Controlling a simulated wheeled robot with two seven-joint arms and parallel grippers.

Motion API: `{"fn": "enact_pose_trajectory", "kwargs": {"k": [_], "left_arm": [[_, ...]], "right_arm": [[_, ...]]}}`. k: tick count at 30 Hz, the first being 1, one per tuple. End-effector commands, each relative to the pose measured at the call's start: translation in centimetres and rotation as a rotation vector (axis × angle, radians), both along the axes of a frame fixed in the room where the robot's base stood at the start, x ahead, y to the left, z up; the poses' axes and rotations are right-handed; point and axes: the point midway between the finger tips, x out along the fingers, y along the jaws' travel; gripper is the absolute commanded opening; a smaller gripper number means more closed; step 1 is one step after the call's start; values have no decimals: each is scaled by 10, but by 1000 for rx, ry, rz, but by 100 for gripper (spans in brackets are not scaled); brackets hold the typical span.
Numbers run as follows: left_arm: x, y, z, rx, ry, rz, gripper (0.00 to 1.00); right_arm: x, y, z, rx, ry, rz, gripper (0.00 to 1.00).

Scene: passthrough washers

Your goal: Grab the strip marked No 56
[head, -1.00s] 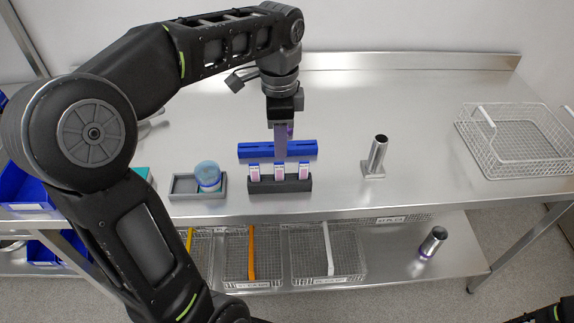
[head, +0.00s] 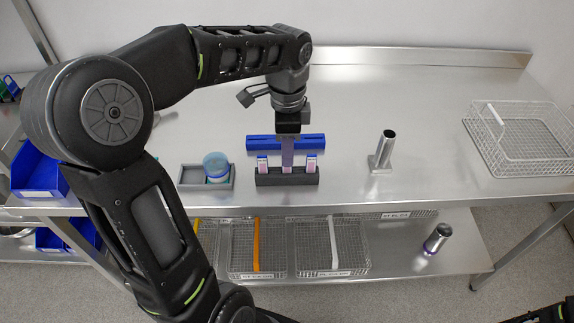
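A dark rack (head: 287,180) on the steel table holds three upright strips with pink-and-white labels: a left strip (head: 262,164), a middle strip (head: 287,170) and a right strip (head: 311,163). The strip numbers are too small to read. My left gripper (head: 287,160) points down at the middle strip and hides its upper part. Its fingers overlap in this view, so I cannot tell whether they are open or touching the strip. My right gripper is not in view.
A blue slotted bar (head: 312,142) lies just behind the rack. A grey tray (head: 191,176) with a blue-lidded round container (head: 216,167) is to the left. A steel tube on a base (head: 384,150) and a wire basket (head: 520,140) stand to the right, with clear table between.

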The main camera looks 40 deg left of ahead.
Motion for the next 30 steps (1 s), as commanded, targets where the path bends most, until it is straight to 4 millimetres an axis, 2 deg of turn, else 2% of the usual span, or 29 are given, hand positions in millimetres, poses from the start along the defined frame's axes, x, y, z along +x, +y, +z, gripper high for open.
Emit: {"fn": "enact_pose_trajectory", "kwargs": {"k": [3, 7, 25, 30], "left_arm": [[-1, 0, -18, -2, 4, 0, 32], [-1, 0, -29, -1, 1, 1, 32], [0, 0, -30, -1, -1, 0, 32], [0, 0, -30, -1, -1, 0, 19]], "right_arm": [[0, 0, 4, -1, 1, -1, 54], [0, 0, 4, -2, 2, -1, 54], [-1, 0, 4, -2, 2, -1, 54], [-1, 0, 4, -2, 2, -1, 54]]}}
